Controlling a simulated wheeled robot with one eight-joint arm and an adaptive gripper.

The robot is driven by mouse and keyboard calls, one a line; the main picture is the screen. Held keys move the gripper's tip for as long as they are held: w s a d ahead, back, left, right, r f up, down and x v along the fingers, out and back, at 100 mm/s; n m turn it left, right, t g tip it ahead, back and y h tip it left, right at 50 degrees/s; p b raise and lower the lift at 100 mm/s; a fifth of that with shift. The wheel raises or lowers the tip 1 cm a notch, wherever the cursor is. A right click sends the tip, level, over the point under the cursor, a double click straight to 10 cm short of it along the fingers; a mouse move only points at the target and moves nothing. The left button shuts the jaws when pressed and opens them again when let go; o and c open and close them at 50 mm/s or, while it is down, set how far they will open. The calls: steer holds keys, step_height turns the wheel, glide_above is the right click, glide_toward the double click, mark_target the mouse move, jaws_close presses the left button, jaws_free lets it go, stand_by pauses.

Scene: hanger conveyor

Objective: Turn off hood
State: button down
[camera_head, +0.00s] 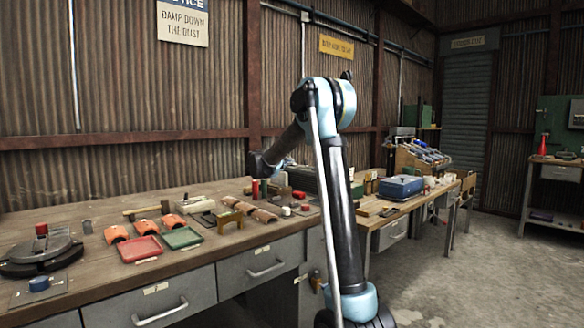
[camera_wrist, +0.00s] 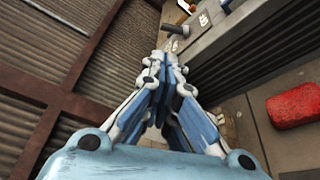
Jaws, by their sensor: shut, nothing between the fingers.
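My gripper (camera_wrist: 172,44) points away from the wrist camera with its blue and white fingers together and nothing between them. In the head view my gripper (camera_head: 280,164) is small, above the back of the workbench and partly hidden by my arm. No control in view is clearly marked as the hood's. In the wrist view a long grey casing (camera_wrist: 225,42) lies just right of the fingertips, with a dark cylindrical part (camera_wrist: 181,31) near them. A red block-like button (camera_wrist: 295,106) sits on a tan plate at the right, apart from my gripper.
A blue box (camera_head: 401,186) stands on the farther table. The corrugated wall (camera_wrist: 62,40) is close on the left.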

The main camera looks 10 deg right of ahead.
mark_target(297, 168)
steer(key=x, duration=0.9)
steer(key=shift+w+d, duration=0.1)
steer(key=shift+d, duration=0.05)
steer(key=shift+a, duration=0.2)
